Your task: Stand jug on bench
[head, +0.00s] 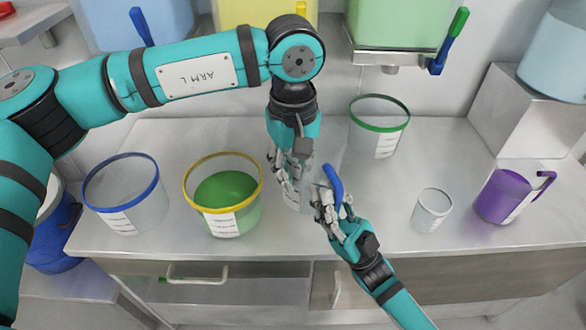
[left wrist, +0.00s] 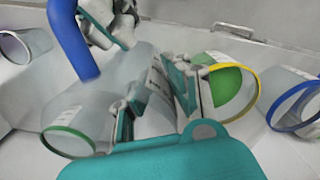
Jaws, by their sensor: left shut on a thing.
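A clear jug (head: 317,166) with a blue handle (head: 333,184) is between my two grippers over the middle of the steel bench (head: 400,215). My left gripper (head: 288,172) comes down from above and is shut on the jug's body. The left wrist view shows the clear wall (left wrist: 154,112) between its fingers and the blue handle (left wrist: 74,40) to the left. My right gripper (head: 328,208) is at the handle's lower end, and its fingers overlap it in the picture; its grip is unclear. The jug looks empty. Its base is hidden, so contact with the bench cannot be told.
A blue-rimmed tub (head: 125,205) and a yellow-rimmed tub (head: 222,215) of green material stand left. A green-rimmed tub (head: 379,127) stands behind right. A small clear beaker (head: 432,210) and a purple-filled jug (head: 498,198) stand right. A dispensing outlet (head: 388,58) hangs above.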

